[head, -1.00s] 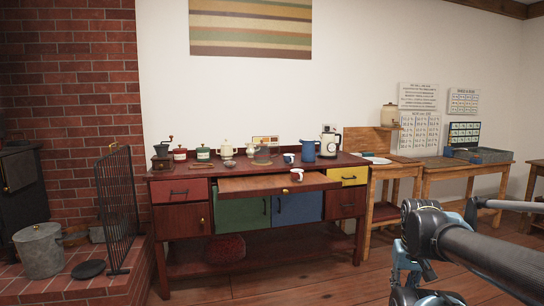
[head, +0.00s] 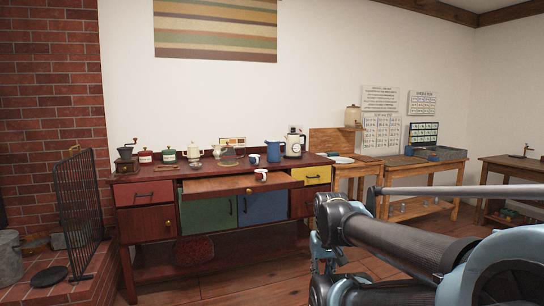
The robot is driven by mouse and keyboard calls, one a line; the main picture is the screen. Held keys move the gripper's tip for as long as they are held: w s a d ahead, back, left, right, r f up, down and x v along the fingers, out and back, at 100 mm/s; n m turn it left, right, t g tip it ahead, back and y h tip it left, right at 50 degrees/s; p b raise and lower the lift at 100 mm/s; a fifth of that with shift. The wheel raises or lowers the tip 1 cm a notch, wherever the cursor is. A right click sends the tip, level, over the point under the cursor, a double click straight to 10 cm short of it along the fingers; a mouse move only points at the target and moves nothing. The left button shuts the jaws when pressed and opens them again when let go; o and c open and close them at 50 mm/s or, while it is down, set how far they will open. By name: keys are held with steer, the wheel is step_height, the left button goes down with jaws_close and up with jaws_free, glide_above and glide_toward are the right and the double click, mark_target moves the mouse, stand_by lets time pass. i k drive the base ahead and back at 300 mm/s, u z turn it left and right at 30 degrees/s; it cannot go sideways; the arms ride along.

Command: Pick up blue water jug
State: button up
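The blue water jug (head: 273,152) stands upright on the dark red sideboard (head: 142,189), toward the right of its top, in the head view. My gripper (head: 324,258) is at the lower middle, in front of the sideboard's right end and well short of the jug. Its fingers are small and partly hidden by my arm, so I cannot tell whether they are open or shut.
A pulled-out shelf (head: 222,185) with a white cup (head: 261,175) juts from the sideboard's front. Several canisters and a grinder (head: 126,160) stand on its left. Wooden tables (head: 421,173) are to the right. A fire screen (head: 80,212) is at left. Floor before the sideboard is open.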

mark_target(274, 155)
steer(key=u, duration=0.05)
steer(key=i, duration=1)
steer(key=z, duration=0.05)
